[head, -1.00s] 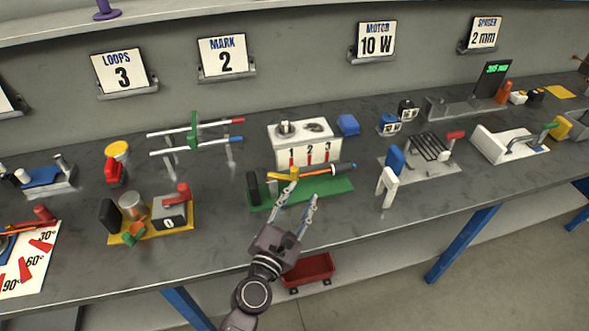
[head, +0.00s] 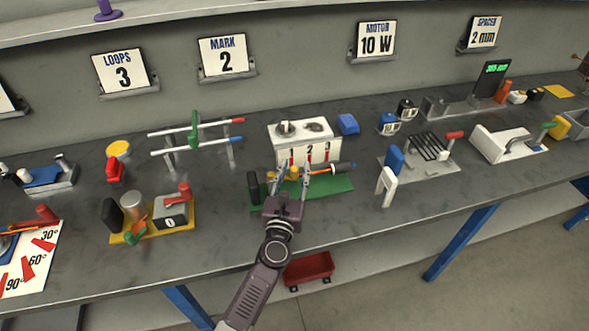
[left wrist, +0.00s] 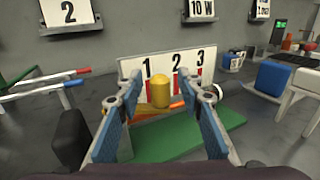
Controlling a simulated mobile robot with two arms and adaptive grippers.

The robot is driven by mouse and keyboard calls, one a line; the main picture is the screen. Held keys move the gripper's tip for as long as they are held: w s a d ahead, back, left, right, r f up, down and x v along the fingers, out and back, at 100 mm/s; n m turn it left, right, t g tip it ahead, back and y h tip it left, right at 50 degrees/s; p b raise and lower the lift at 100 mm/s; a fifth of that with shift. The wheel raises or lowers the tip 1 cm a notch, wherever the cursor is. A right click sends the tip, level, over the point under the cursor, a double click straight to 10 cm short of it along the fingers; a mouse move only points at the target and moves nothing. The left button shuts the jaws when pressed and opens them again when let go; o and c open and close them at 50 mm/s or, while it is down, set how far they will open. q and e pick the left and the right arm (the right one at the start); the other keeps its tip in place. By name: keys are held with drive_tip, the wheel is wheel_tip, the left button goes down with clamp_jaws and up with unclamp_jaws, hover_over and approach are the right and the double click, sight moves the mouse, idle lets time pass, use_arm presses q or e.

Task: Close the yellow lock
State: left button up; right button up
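The yellow lock (left wrist: 160,92) shows in the left wrist view as an upright rounded yellow piece in front of the numbered white block. It sits at an orange rod (left wrist: 178,104) above the green base (left wrist: 195,138). In the head view the orange rod (head: 318,170) with its dark end lies over the green base (head: 335,186), and my gripper partly hides the lock. My left gripper (head: 293,170) is open, its fingers reaching over the base. In the left wrist view its fingers (left wrist: 160,88) stand on either side of the yellow lock, with no clear contact. My right gripper is out of view.
The white block (head: 294,133) marked 1, 2, 3 stands just behind the base. A black upright piece (head: 254,188) is at the base's left end. A white stand with a blue top (head: 388,185) is to the right. Bare grey bench (head: 225,235) lies in front.

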use_arm(q)
clamp_jaws()
idle(0.3)
